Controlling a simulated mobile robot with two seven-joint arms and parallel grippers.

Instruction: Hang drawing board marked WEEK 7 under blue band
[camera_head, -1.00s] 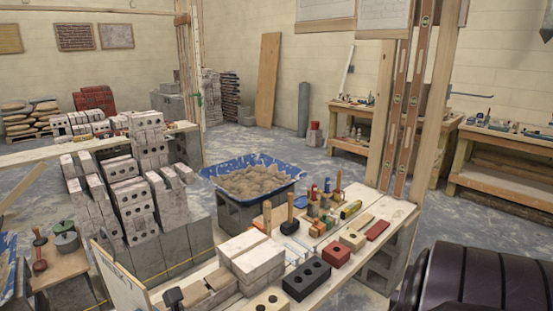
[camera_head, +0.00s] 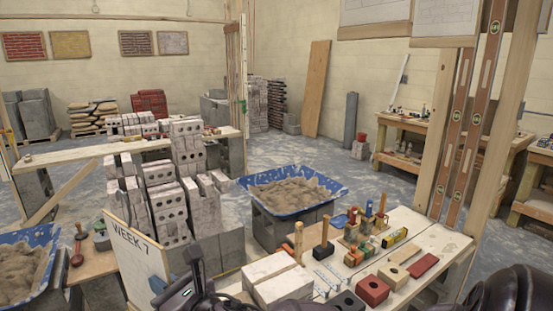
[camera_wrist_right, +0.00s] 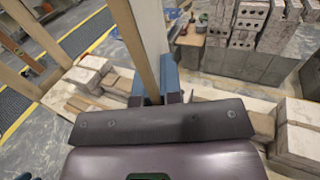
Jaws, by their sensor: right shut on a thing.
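A pale drawing board marked WEEK 7 (camera_head: 135,258) shows at the lower left of the head view, tilted, with its lower part cut off by the frame edge. My right gripper (camera_head: 195,278) is at its right edge, shut on it. In the right wrist view, the board (camera_wrist_right: 152,35) rises nearly edge-on from between the jaws (camera_wrist_right: 160,98). A blue strip (camera_wrist_right: 170,75) shows beside it there; I cannot tell what it belongs to. No blue band is clear in the head view. My left gripper is not in view.
Two drawing boards (camera_head: 374,12) (camera_head: 445,22) hang at the upper right, by wooden posts with spirit levels (camera_head: 470,120). The bench (camera_head: 440,232) carries bricks and tools. A blue mortar tub (camera_head: 335,205) and stacked blocks (camera_head: 190,150) stand behind; another tub (camera_head: 45,275) is left.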

